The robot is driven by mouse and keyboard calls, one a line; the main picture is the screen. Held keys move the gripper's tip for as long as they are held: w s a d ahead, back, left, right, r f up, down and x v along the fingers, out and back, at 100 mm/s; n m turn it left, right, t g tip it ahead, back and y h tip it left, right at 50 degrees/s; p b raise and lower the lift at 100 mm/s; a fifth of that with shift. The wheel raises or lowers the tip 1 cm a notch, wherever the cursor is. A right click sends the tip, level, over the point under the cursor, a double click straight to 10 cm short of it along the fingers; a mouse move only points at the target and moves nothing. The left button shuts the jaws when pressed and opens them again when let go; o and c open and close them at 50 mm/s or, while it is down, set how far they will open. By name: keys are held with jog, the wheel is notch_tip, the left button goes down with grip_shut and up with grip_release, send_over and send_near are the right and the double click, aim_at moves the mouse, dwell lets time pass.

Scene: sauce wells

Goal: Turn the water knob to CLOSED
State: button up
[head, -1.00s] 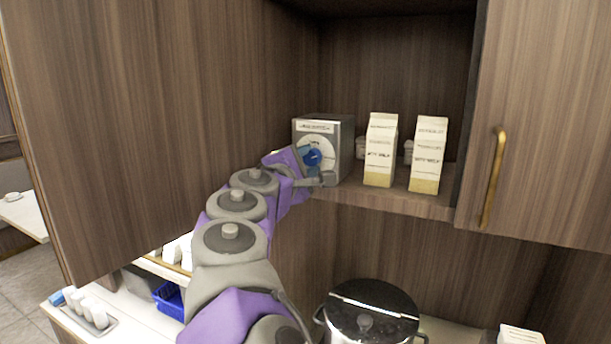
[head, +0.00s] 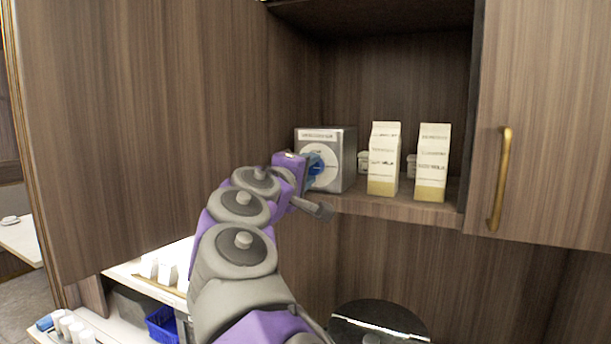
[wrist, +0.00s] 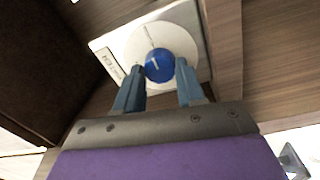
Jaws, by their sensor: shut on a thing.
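The water knob (wrist: 159,64) is round and blue with a white mark, on a pale round dial (wrist: 185,43). The dial is on the front of a grey box (head: 345,158) on the cabinet shelf. In the wrist view my gripper (wrist: 159,84) has one finger on each side of the knob's near edge, shut on it. In the head view the knob (head: 316,163) is partly hidden by my gripper (head: 309,170). The lettering around the dial is too small to read.
Two cream cartons (head: 384,160) (head: 432,163) stand right of the box, with small pale containers behind them. An open cabinet door (head: 150,120) fills the left, and a door with a brass handle (head: 501,180) is at right. A dark pot lid (head: 375,325) is below.

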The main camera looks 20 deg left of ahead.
jog(key=shift+w+f, duration=0.15)
jog(key=shift+f, duration=0.25)
jog(key=o, duration=1)
jog(key=shift+r, duration=0.1)
jog(key=shift+o, duration=0.2)
jog(key=shift+r, duration=0.1)
